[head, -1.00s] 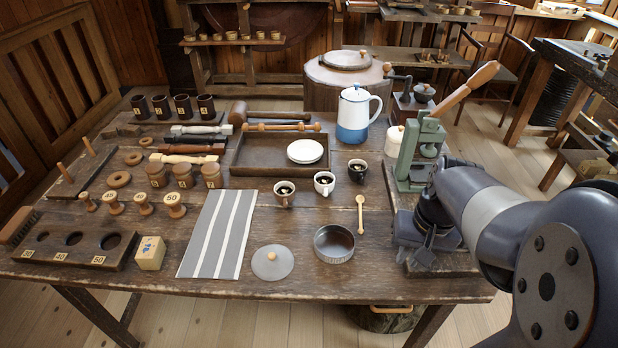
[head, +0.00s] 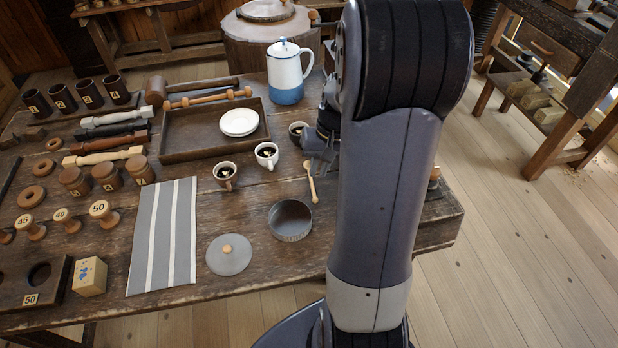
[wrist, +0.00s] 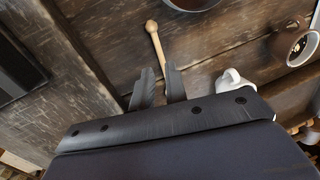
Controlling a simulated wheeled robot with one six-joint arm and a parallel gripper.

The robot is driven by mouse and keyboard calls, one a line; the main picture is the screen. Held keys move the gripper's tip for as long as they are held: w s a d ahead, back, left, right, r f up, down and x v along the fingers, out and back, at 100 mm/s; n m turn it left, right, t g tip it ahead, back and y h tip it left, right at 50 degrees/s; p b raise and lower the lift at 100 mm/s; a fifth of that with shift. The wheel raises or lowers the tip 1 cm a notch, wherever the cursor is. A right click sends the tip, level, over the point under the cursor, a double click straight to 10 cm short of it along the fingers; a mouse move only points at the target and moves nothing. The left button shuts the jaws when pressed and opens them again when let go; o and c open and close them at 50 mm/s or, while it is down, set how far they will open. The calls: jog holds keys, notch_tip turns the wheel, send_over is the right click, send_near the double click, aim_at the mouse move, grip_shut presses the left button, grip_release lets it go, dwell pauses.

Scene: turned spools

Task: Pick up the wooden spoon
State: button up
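In the head view my gripper (head: 318,158) is close above the spoon and partly hidden by my arm.
A round tin (head: 290,222) and a grey lid (head: 229,256) stand left of the spoon. A white cup (head: 266,155), a brown cup (head: 225,174) and a dark cup (head: 297,131) stand behind. The blue-and-white pot (head: 287,75) is farther back. My arm hides the table's right part.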

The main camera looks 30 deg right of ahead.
aim_at(314, 188)
jog(key=shift+s+a+f, duration=0.1)
jog(key=shift+a+f, duration=0.1)
jog(key=shift+f, duration=0.7)
jog(key=shift+w+a+f, duration=0.1)
jog(key=shift+a+f, duration=0.1)
jog(key=shift+f, duration=0.7)
jog(key=shift+s+a+f, duration=0.1)
jog(key=shift+a+f, duration=0.1)
jog(key=shift+f, duration=0.7)
jog(key=shift+c, duration=0.3)
grip_shut()
